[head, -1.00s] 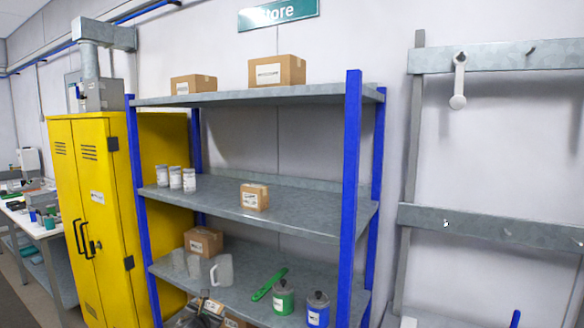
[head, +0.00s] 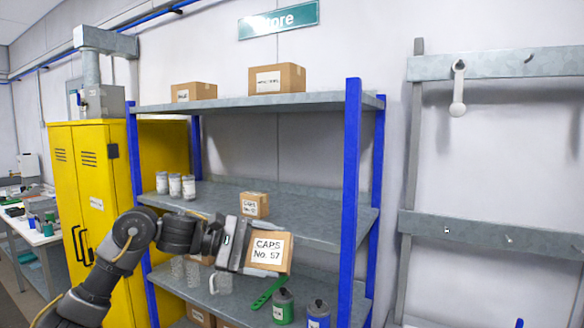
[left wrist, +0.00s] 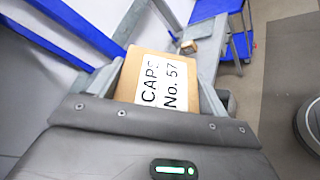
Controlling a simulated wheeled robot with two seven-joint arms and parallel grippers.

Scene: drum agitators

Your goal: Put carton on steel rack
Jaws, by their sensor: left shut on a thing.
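My left gripper (head: 242,246) is shut on a brown carton (head: 284,265) with a white label reading "CAPS No. 57". It holds the carton in front of the steel rack, at about the height of the middle shelf's front edge and tilted a little in the head view. In the left wrist view the same carton (left wrist: 128,83) sits between the two fingers. The steel rack (head: 310,223) has grey shelves and blue posts. A smaller labelled carton (head: 254,204) stands on the middle shelf, just behind the held one. My right gripper is not in view.
White jars (head: 175,184) stand at the left of the middle shelf, whose right part is clear. Two cartons (head: 277,78) stand on the top shelf. Clear jugs, a green tool and a green canister (head: 283,306) are on the lower shelf. A yellow cabinet (head: 80,200) stands left.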

